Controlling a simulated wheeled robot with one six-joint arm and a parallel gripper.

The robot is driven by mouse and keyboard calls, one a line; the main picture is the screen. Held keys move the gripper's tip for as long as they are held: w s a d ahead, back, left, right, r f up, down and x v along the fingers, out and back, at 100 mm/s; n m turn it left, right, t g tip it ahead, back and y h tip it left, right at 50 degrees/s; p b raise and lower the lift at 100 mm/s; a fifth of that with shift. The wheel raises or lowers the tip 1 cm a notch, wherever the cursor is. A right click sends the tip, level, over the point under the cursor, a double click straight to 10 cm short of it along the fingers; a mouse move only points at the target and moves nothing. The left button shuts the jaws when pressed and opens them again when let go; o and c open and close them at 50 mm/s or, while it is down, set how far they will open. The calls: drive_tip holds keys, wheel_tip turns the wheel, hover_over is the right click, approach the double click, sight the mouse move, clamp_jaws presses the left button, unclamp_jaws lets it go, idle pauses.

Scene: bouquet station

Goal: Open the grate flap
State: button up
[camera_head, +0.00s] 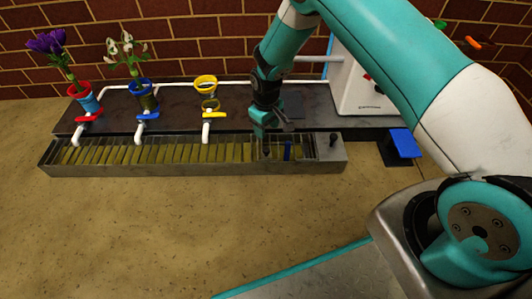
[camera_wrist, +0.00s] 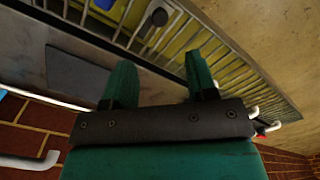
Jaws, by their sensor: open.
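The grate flap (camera_head: 300,151) is the right-hand section of the barred grate over the long metal trough. It appears to lie flat. My gripper (camera_head: 272,126) hangs just above the back edge of the trough, near the flap's left part. Its two teal fingers are apart and empty in the wrist view (camera_wrist: 158,62).
The trough (camera_head: 190,170) runs along the ledge. White spouts with red (camera_head: 88,117), blue (camera_head: 148,115) and yellow (camera_head: 214,113) handles stand left. Two flower pots and a yellow cup (camera_head: 206,83) stand behind. A white machine (camera_head: 362,85) and blue block (camera_head: 404,143) are right.

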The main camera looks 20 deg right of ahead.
sight(266, 149)
wheel_tip(266, 149, down, 11)
drive_tip(key=b, duration=0.5)
clamp_jaws()
